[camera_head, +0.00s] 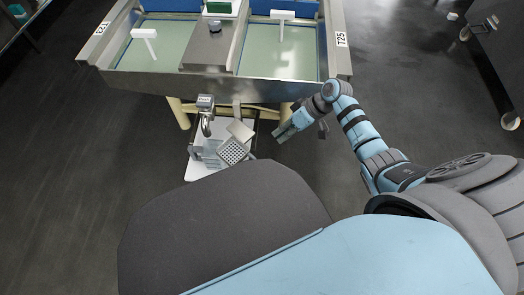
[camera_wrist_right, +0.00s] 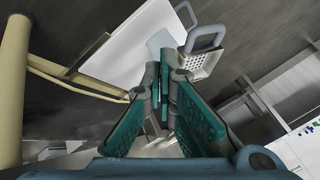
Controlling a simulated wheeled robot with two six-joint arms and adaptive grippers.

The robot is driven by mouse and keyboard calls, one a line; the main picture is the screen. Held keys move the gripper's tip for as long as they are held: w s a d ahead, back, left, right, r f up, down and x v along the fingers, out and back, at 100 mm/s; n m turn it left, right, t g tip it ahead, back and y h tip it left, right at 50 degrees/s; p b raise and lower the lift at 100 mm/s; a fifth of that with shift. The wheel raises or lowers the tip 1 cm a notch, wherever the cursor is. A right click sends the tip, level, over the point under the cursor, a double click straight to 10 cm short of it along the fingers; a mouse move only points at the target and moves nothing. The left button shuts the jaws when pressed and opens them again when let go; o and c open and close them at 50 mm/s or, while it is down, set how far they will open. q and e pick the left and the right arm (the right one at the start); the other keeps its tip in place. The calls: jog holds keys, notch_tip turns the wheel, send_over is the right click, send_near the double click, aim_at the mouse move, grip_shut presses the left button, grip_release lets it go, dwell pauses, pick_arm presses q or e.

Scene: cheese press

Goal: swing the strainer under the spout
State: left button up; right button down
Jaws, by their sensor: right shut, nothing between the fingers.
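The strainer (camera_head: 233,151) is a small perforated metal box below the front of the vat, to the right of the spout. The spout (camera_head: 206,124) is a curved metal pipe hanging from the vat's front wall. My right gripper (camera_head: 284,134) is to the right of the strainer, apart from it in the head view. In the right wrist view, the strainer (camera_wrist_right: 203,60) with a grey loop handle lies just beyond the fingertips of my right gripper (camera_wrist_right: 166,76). These fingers are closed together and empty. My left gripper is out of view.
A metal vat (camera_head: 215,84) with two basins spans the far side, on cream legs. A white board (camera_head: 205,167) lies under the spout; it also shows in the right wrist view (camera_wrist_right: 122,48). Dark floor (camera_head: 60,150) is clear to the left.

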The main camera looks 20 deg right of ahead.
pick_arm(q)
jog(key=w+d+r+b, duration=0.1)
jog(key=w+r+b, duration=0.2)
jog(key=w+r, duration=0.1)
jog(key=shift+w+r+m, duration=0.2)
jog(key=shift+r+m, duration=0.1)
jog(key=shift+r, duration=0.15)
pick_arm(e)
jog(key=a+f, duration=0.5)
jog(key=a, duration=0.2)
jog(key=shift+f, duration=0.3)
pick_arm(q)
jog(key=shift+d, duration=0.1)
